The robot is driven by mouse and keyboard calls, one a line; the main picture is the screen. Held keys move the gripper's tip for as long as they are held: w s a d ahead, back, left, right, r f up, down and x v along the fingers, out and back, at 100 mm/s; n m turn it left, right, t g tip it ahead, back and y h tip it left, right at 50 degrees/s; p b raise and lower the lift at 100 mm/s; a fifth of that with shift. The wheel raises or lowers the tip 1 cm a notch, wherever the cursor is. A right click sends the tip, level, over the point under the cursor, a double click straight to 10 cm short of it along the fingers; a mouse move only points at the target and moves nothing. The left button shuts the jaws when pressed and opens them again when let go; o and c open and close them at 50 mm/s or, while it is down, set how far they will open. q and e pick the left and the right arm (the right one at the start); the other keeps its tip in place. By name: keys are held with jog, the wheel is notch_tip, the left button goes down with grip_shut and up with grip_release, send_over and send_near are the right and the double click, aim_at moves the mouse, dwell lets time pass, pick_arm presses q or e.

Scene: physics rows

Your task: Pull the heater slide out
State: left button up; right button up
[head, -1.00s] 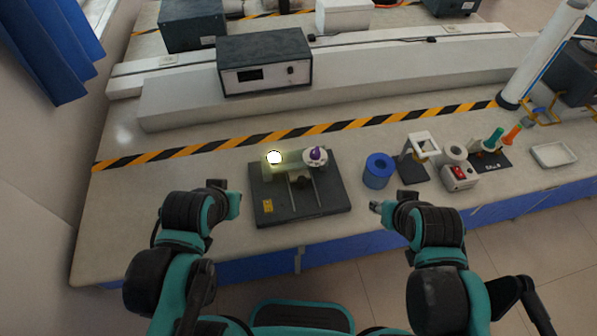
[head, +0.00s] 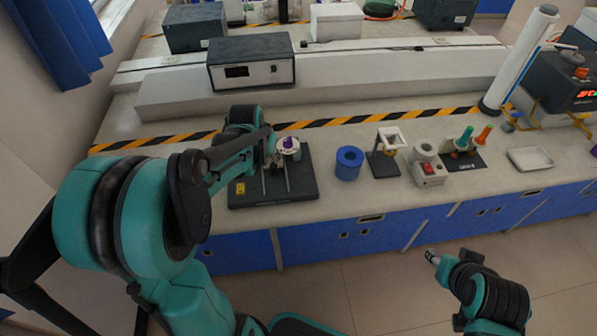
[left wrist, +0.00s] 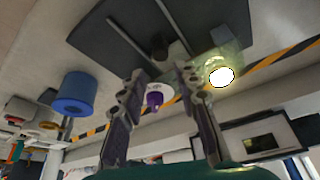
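The black slide apparatus (head: 302,186) with two rails lies on the bench, partly hidden by my left arm. On its far side stands a white round piece with a purple knob (head: 288,143), which also shows in the left wrist view (left wrist: 154,98). A bright glowing spot (left wrist: 222,76) sits beside it on a pale translucent block; my arm hides it in the head view. I cannot tell which part is the heater slide. My left gripper (left wrist: 162,78) is open, its fingers either side of the knob in the picture; contact is unclear. My right gripper (head: 432,257) is away from the bench front, its fingers too small to read.
A blue ring (head: 349,163), a small stand (head: 385,158), a device with a red switch (head: 429,172) and a white tray (head: 530,158) stand to the right. A black-fronted box (head: 252,64) stands on the ledge behind. Bench space in front of the tray is clear.

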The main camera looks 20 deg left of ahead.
aim_at(273, 165)
pick_arm(q)
jog(key=b+x, duration=0.3)
jog(key=x, duration=0.5)
jog(key=shift+f, duration=0.2)
